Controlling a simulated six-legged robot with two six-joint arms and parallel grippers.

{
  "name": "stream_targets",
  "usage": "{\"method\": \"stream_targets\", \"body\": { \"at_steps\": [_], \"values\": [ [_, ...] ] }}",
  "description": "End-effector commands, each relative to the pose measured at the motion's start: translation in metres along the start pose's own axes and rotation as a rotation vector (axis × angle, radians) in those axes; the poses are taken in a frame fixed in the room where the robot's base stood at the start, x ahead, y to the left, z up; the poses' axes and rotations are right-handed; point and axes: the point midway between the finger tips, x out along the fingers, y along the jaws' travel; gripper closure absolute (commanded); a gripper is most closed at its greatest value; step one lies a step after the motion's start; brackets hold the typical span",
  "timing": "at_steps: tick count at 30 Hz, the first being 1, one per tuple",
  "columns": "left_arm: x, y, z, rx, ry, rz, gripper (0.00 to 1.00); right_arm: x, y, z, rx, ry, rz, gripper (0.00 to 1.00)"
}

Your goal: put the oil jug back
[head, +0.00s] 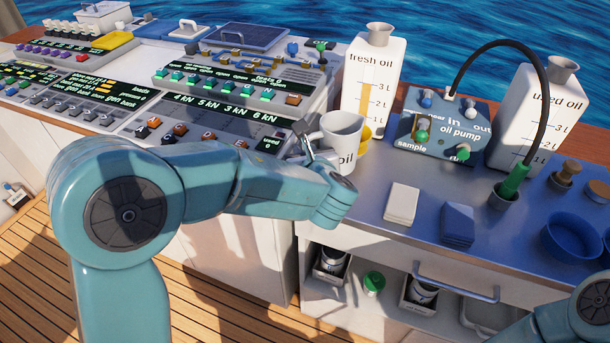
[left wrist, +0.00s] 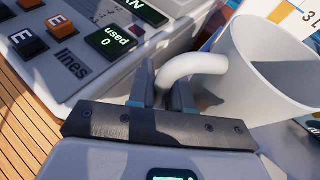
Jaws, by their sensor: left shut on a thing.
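The oil jug (head: 343,141) is a white jug with "oil" printed on its side. It is at the left end of the steel counter, in front of the fresh oil tank (head: 372,82). My left gripper (head: 306,135) is shut on the jug's handle, and the fingers (left wrist: 166,92) show on either side of the handle in the left wrist view. The jug's open mouth (left wrist: 285,62) fills the right of that view and its inside looks empty. I cannot tell whether the jug's base touches the counter. My right gripper is out of view; only part of my right arm shows at bottom right.
A yellow object (head: 366,134) sits behind the jug. The oil pump (head: 443,122), used oil tank (head: 538,118) and a black hose (head: 497,43) stand to the right. White cloths (head: 402,203), blue cloths (head: 458,223) and a blue bowl (head: 572,238) lie on the counter. A control console (head: 240,85) is left.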

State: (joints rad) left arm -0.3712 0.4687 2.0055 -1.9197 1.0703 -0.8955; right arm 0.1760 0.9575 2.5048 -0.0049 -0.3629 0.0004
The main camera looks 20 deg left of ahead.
Motion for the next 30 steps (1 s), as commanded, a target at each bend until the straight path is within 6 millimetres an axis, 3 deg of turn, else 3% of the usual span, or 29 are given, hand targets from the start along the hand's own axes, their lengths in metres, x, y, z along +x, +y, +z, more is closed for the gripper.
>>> {"method": "stream_targets", "body": {
  "at_steps": [12, 24, 25, 27, 30],
  "values": [
    [0.024, 0.002, -0.048, 0.001, -0.001, 0.002, 1.00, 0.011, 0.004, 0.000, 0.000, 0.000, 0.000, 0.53],
    [0.026, 0.002, -0.054, -0.002, -0.002, 0.000, 1.00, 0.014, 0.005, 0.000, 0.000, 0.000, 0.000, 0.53],
    [0.026, 0.003, -0.054, -0.001, -0.001, 0.001, 0.75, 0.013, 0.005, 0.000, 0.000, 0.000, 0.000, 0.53],
    [0.025, 0.003, -0.053, -0.001, -0.001, 0.001, 0.56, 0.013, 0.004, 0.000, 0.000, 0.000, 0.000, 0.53],
    [0.025, 0.003, -0.053, -0.001, -0.001, 0.001, 0.56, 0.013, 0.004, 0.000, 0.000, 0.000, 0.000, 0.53]
  ]
}}
